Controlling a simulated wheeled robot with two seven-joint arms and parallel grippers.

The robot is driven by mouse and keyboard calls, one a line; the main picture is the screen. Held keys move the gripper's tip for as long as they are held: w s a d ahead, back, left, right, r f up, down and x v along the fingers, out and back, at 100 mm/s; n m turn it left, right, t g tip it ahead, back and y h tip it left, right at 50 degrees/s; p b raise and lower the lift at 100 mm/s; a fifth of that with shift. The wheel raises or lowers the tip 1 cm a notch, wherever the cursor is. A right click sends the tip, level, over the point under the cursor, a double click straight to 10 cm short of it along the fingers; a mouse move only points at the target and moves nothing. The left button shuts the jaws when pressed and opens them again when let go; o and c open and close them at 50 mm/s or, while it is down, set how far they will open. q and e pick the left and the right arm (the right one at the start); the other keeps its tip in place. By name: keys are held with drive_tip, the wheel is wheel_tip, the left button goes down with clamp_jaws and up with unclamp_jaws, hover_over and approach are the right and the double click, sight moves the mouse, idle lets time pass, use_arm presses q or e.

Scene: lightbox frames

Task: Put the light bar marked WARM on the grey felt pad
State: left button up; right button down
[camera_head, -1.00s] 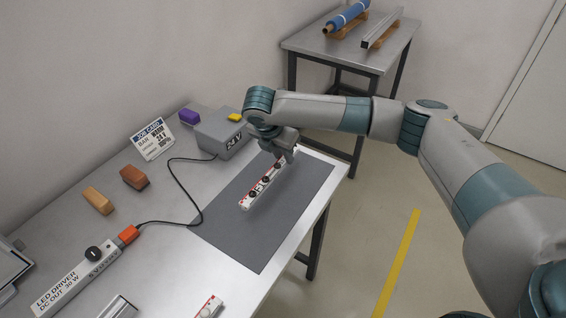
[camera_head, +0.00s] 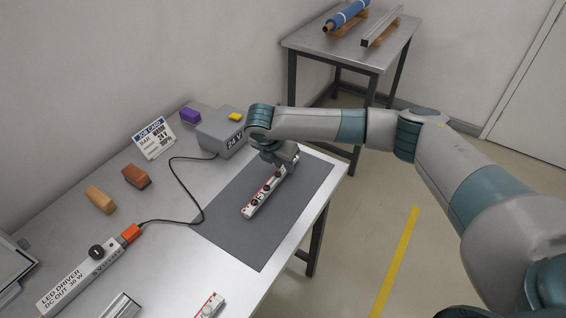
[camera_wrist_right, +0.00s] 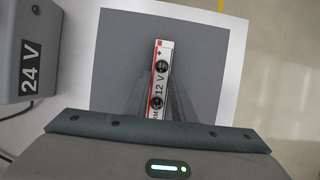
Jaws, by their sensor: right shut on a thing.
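A white and red light bar (camera_head: 256,203) is in my right gripper (camera_head: 279,172), low over the grey felt pad (camera_head: 240,240). The bar also shows in the right wrist view (camera_wrist_right: 162,66), marked "12 V", with two dark knobs; only the end "RM" of another word shows, the rest hidden by the gripper. My right gripper is shut on the bar near its far end. I cannot tell whether the bar touches the pad. A second white and red piece (camera_head: 209,306) is cut off at the bottom edge. My left gripper is not in view.
A grey 24 V box (camera_head: 221,132) stands left of the pad's far end. A job card (camera_head: 153,138), a purple block (camera_head: 190,115), brown (camera_head: 136,176) and tan (camera_head: 100,199) blocks, and a corded LED driver (camera_head: 80,276) lie leftward. The pad's near part is clear.

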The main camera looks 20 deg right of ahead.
sight(275, 177)
drive_tip(key=c, duration=1.5)
unclamp_jaws()
drive_tip(key=shift+r, duration=0.1)
drive_tip(key=shift+b+v, duration=1.25)
drive_tip(key=shift+v, duration=4.75)
